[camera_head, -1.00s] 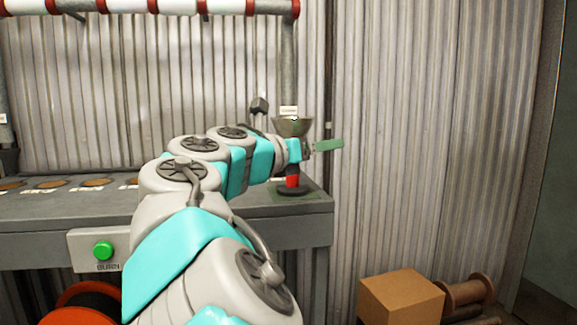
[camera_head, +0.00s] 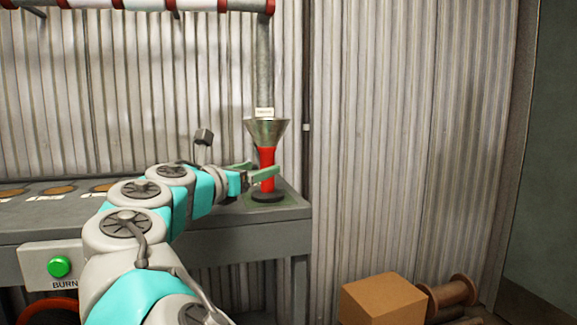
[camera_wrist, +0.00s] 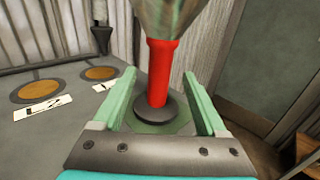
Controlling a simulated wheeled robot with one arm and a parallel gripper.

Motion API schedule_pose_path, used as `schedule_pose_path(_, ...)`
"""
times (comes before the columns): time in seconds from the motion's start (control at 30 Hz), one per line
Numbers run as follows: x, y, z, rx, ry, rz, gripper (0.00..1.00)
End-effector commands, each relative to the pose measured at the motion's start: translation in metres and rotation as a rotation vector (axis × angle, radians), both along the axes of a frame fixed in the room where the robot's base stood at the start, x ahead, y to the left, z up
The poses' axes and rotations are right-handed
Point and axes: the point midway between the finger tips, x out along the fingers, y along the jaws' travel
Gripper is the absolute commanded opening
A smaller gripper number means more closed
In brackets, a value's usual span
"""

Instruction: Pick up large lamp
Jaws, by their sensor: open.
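The large lamp (camera_head: 267,158) looks like a red upright body with a flared metal funnel top and a round black base. It stands upright on a green patch at the right end of the grey bench. In the wrist view the lamp (camera_wrist: 161,72) rises between and just beyond my two green fingers; its top is cut off by the frame. My gripper (camera_head: 256,171) is open at the lamp's lower body, with one finger on either side. In the wrist view my gripper (camera_wrist: 160,84) shows gaps on both sides of the red body.
The grey bench (camera_head: 215,228) carries several round brown discs with labels at left. A green button (camera_head: 59,267) is on the bench front. A cardboard box (camera_head: 384,299) and a wooden spool (camera_head: 447,293) lie at lower right.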

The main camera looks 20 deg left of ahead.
Motion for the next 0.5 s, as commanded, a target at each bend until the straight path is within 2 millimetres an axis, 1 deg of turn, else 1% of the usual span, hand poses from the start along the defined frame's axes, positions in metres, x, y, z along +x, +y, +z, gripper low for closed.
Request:
schedule_pose_path(0.2,0.021,-0.005,0.000,0.005,0.000,0.001,0.74)
schedule_pose_path(0.37,0.031,-0.007,0.001,0.006,0.002,0.001,0.74)
schedule_pose_path(0.5,0.047,-0.011,0.002,0.006,0.002,0.002,0.74)
